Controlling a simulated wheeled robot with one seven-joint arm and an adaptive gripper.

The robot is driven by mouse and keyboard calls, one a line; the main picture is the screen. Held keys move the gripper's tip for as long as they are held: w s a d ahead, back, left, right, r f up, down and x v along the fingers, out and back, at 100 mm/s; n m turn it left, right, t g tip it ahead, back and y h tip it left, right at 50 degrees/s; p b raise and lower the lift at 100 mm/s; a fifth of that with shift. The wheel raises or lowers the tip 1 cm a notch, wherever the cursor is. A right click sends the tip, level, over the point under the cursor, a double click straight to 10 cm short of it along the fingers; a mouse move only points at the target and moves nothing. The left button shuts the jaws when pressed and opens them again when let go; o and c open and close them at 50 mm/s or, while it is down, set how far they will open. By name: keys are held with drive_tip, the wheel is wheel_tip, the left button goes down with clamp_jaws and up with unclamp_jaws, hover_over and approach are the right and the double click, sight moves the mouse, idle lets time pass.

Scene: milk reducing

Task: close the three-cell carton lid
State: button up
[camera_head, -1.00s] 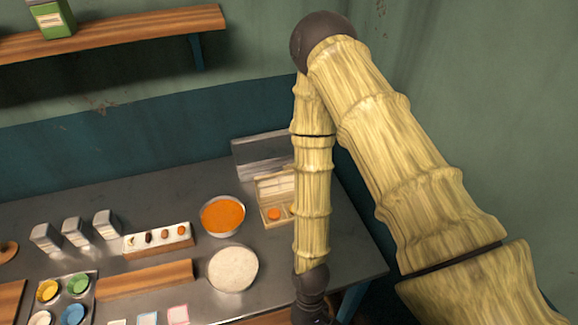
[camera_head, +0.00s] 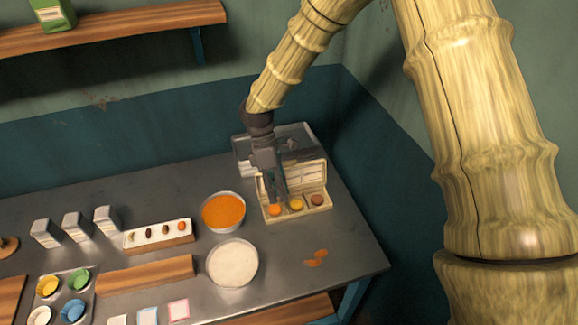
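The three-cell carton (camera_head: 326,207) stands at the back right of the table. Its lid (camera_head: 308,174) is open and stands up along the back edge. My gripper (camera_head: 279,193) points down at the carton's left part, in front of the lid and just above or beside the orange and yellow pieces. It hides part of the lid's left side. The fingers are small and dark, so their gap and any contact with the lid are unclear.
A grey see-through panel or box (camera_head: 241,160) stands behind the carton. A bowl of orange contents (camera_head: 223,211) and a pale round dish (camera_head: 232,263) are to the left. Small orange-brown pieces (camera_head: 316,258) lie on the table (camera_head: 345,245) in front, with clear surface around them.

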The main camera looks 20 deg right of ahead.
drive_tip(key=w+d+r+n+t+y+b, duration=0.15)
drive_tip(key=w+d+r+n+b, duration=0.35)
drive_tip(key=w+r, duration=0.7)
drive_tip(key=m+p, duration=0.1)
drive_tip(key=p, duration=0.4)
hover_over(292, 176)
drive_tip(key=w, duration=0.2)
wheel_tip(292, 176, down, 12)
drive_tip(key=shift+r+t, duration=0.2)
drive_tip(key=shift+t, duration=0.15)
drive_tip(key=shift+a, duration=0.1)
drive_tip(key=shift+c, duration=0.2)
clamp_jaws()
